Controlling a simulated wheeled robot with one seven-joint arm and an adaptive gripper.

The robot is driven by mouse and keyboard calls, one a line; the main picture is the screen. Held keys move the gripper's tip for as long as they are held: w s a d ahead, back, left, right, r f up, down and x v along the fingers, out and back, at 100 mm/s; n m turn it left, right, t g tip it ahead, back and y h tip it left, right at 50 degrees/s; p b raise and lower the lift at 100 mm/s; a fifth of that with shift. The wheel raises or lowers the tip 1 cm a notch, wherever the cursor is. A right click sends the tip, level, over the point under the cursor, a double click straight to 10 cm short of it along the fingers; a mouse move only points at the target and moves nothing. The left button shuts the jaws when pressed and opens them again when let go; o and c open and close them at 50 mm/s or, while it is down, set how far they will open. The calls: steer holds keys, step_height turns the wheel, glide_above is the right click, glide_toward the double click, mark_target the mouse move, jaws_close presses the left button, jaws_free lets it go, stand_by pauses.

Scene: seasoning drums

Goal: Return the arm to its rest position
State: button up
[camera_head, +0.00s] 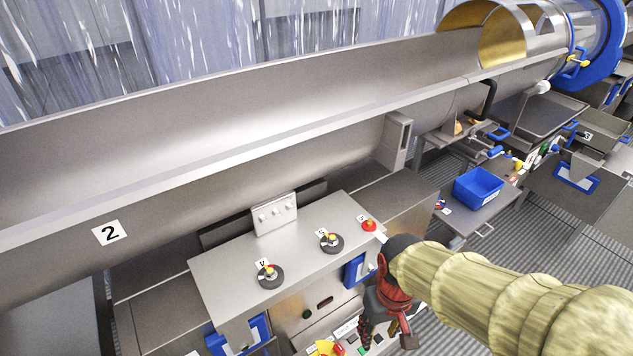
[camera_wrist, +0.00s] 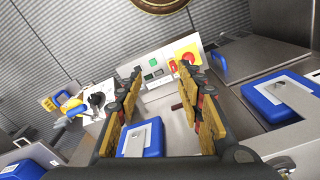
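My arm (camera_head: 500,295) reaches in from the lower right in the head view, wrapped in a pale yellow ribbed sleeve. My gripper (camera_head: 388,328) hangs at its end, pointing down, beside the right front of the grey control box. In the wrist view my gripper (camera_wrist: 160,80) has its two fingers well apart with nothing between them. Beyond the fingers lies a panel with a red button on a yellow plate (camera_wrist: 187,58). I cannot tell whether any part of my gripper touches the box.
The grey control box (camera_head: 225,275) carries two black dials (camera_head: 270,276) (camera_head: 332,243) and a red knob (camera_head: 369,225). A long metal trough (camera_head: 200,190) runs behind it. A blue bin (camera_head: 478,188) stands on a side table at right. Striped floor (camera_head: 590,255) shows at far right.

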steer(key=s+d+r+m+t, duration=0.1)
steer(key=d+r+t, duration=0.1)
steer(key=r, duration=0.5)
steer(key=s+d+r+m+t, duration=0.1)
steer(key=s+d+r+t, duration=0.1)
steer(key=r, duration=0.6)
steer(key=shift+s+d+r+t, duration=0.2)
steer(key=shift+d+r+t, duration=0.1)
steer(key=shift+d+t, duration=0.45)
steer(key=shift+c, duration=1.1)
